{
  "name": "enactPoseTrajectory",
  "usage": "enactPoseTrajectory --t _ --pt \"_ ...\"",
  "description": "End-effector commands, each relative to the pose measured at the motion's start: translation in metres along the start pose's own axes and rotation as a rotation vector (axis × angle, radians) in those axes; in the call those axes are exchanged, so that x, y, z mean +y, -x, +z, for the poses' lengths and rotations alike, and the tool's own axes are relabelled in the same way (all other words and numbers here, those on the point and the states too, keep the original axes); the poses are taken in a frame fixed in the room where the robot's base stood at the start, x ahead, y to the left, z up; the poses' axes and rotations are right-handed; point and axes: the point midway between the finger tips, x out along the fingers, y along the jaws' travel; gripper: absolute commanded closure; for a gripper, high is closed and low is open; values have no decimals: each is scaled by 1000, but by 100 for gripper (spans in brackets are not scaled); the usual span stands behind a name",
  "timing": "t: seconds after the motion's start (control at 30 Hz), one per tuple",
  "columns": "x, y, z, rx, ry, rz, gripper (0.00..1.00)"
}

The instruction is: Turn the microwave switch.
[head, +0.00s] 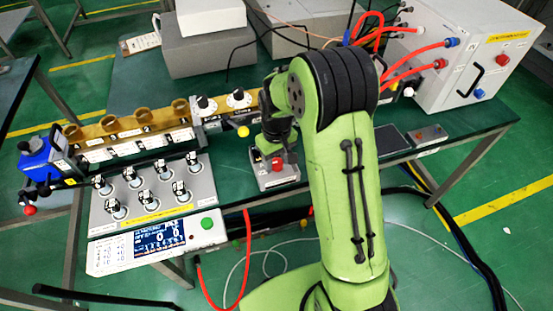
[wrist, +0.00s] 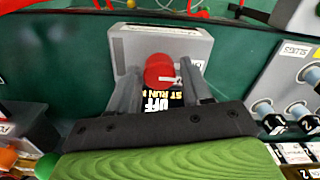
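The switch is a red knob (wrist: 160,70) on a small grey box (wrist: 190,45), with a black label reading OFF and RUN beside it in the wrist view. In the head view the box (head: 280,181) sits near the front edge of the green table, and its red knob (head: 277,164) shows below my gripper. My gripper (wrist: 159,78) has one grey finger on each side of the knob. The fingers look apart, with a narrow gap to the knob; contact cannot be made out. In the head view my arm hides most of the gripper.
A panel with several black-and-white knobs (head: 152,195) and a display unit (head: 160,243) stand left of the box. A large white cabinet (head: 455,50) with red cables stands at right. A small grey box (head: 427,134) sits right of my arm.

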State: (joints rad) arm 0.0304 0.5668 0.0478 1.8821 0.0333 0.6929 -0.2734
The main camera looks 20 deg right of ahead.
Motion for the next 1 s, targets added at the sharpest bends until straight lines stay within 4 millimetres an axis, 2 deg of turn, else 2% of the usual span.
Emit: enactPoseTrajectory --t 0.03,0.27,0.67,1.0 --pt "0 0 0 0 0 0 60" --pt "0 0 0 0 0 0 95" --pt "0 1 0 0 -78 0 96" --pt "1 1 0 1 -348 1 96"
